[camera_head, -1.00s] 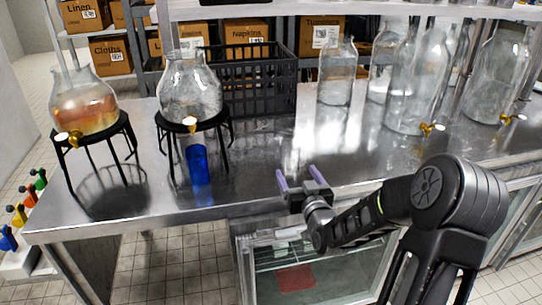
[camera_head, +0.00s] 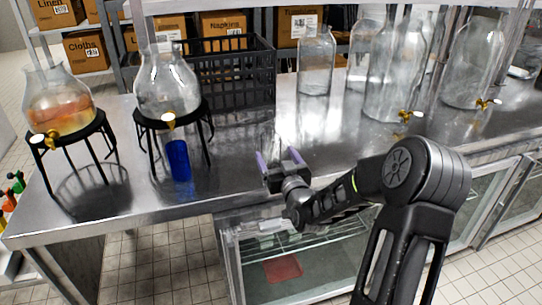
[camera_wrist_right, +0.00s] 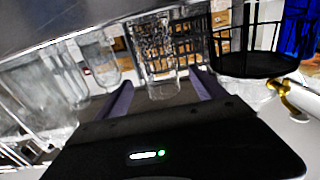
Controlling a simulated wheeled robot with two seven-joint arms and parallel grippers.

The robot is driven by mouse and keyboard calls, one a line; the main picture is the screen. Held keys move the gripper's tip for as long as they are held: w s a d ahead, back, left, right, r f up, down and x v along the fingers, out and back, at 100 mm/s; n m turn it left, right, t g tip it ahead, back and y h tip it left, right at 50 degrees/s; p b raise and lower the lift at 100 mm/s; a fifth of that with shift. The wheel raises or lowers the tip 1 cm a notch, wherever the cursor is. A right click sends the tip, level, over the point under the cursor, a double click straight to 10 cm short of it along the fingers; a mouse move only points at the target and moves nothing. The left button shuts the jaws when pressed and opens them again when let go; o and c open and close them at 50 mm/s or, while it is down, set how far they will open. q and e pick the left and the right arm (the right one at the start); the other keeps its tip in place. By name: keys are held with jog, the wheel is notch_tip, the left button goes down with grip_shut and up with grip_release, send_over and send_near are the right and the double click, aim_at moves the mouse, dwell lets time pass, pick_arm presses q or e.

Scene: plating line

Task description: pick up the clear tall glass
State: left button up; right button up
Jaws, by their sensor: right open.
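My right gripper (camera_head: 279,157) is open over the front part of the steel counter, its two purple fingers spread. In the right wrist view, which looks turned over, a clear tall glass (camera_wrist_right: 158,62) shows between and beyond the two fingers (camera_wrist_right: 163,82). The fingers look apart from its sides. In the head view the glass is very faint against the shiny counter, just past the fingertips. My left gripper is not in view.
Left of the gripper, a blue glass (camera_head: 179,160) stands below a clear dispenser (camera_head: 166,85) on a black stand. Another dispenser (camera_head: 58,105) holds orange liquid. A black crate (camera_head: 235,75) stands behind. Large clear bottles (camera_head: 392,85) stand at the right.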

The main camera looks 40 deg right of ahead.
aim_at(274, 151)
jog(key=p+x, duration=0.2)
jog(key=x, duration=0.3)
jog(key=shift+w, duration=0.15)
jog(key=shift+c, duration=0.2)
jog(key=c, duration=1.6)
jog(key=shift+r, duration=0.1)
jog(key=shift+c, duration=0.2)
notch_tip(274, 151, up, 10)
jog(key=b, duration=0.1)
jog(key=shift+b, duration=0.35)
